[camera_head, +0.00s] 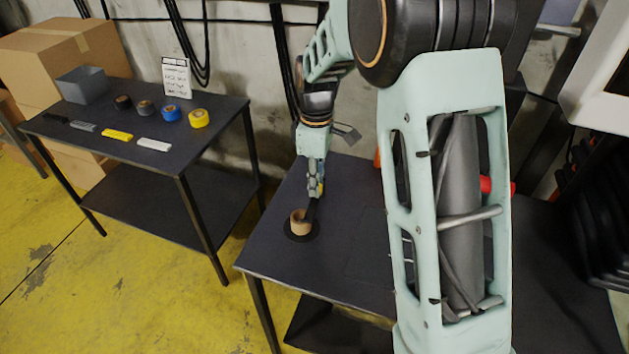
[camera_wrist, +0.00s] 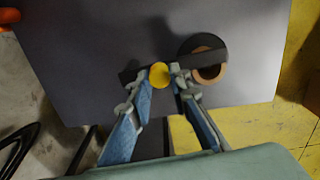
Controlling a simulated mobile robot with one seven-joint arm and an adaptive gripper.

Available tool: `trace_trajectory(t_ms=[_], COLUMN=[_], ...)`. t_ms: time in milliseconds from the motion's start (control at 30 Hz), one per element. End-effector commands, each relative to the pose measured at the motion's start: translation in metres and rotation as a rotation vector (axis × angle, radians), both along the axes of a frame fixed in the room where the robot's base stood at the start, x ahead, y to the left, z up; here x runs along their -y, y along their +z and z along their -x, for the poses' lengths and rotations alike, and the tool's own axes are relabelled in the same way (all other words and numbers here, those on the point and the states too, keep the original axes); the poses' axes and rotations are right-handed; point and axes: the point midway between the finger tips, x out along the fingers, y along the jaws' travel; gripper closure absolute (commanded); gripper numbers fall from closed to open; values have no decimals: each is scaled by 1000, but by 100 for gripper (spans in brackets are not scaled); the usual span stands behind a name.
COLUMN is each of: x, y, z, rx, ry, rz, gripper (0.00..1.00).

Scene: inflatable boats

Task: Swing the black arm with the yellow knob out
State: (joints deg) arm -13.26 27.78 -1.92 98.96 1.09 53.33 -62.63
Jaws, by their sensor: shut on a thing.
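The black arm (camera_wrist: 212,57) is a flat dark bar that reaches across a tan ring (camera_wrist: 220,68) on a black round base. Its yellow knob (camera_wrist: 159,75) is round and sits between the fingertips of my gripper (camera_wrist: 160,77), which is shut on it. In the head view my gripper (camera_head: 316,189) points down at the table beside the tan ring (camera_head: 300,224). A short piece of the black arm (camera_head: 311,211) shows over the ring; the fingers mostly hide the knob there.
The ring's dark table (camera_head: 270,258) is otherwise mostly clear on its left. A second table (camera_head: 190,148) at left holds tape rolls, several flat bars, a grey bin (camera_head: 82,86) and a note card (camera_head: 176,77). Yellow floor lies between. A red object (camera_head: 486,184) shows behind my arm.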

Motion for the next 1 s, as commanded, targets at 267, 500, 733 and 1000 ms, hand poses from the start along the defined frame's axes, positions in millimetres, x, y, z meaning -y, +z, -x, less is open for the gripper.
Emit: trace_trajectory(t_ms=[267,500,733,1000], x=[11,21,30,40], y=[1,2,3,4], z=[2,2,-1,-6], rx=[1,1,1,2], ry=[223,453,670,924], rz=[-2,-2,-3,-2], gripper=[100,100,100,100])
